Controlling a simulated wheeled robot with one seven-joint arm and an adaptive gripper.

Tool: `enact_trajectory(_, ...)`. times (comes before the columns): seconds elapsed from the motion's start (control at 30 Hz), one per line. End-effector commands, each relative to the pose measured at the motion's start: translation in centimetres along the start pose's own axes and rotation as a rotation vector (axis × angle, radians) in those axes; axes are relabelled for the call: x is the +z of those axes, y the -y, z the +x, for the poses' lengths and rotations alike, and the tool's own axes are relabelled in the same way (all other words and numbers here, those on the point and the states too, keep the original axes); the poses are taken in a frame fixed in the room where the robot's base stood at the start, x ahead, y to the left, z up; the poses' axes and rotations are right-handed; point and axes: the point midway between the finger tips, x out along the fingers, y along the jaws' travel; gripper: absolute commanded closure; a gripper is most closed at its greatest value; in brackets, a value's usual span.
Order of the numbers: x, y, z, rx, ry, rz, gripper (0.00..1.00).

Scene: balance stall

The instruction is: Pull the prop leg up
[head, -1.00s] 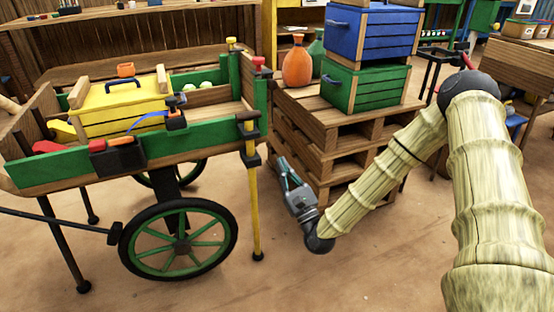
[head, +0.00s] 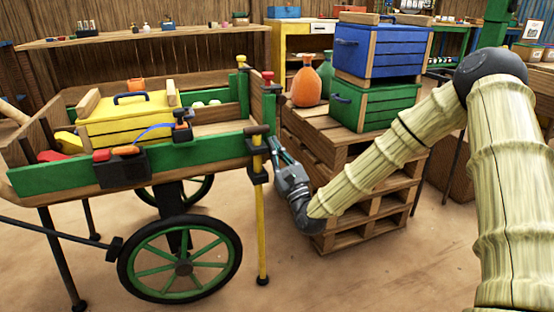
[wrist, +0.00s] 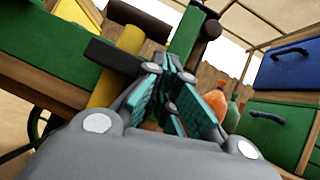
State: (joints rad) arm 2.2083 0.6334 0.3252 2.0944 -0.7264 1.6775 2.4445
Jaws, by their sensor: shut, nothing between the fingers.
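The prop leg (head: 261,225) is a yellow upright pole at the right end of the cart. It passes through black fittings and has a black foot on the ground. In the wrist view the yellow pole (wrist: 130,40) shows at left, with a black cross handle beside it. My gripper (head: 274,146) is just right of the leg's upper part, near the black fittings. It is shut and empty. In the wrist view its teal-padded fingers (wrist: 172,65) are close to the black handle; whether they touch it I cannot tell.
The cart (head: 215,152) has green sides and carries a yellow crate (head: 125,120). A wooden pallet stack (head: 360,215) stands right of my gripper, with green (head: 372,108) and blue (head: 380,52) crates and an orange jar (head: 306,88). The ground between cart and pallets is narrow.

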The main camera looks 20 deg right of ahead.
Motion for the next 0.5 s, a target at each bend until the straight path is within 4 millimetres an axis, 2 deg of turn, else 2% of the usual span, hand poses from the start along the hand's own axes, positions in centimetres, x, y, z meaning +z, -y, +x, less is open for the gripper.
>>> enact_trajectory(0.5,0.53,0.00,0.52,0.000,-0.001,0.000,1.00)
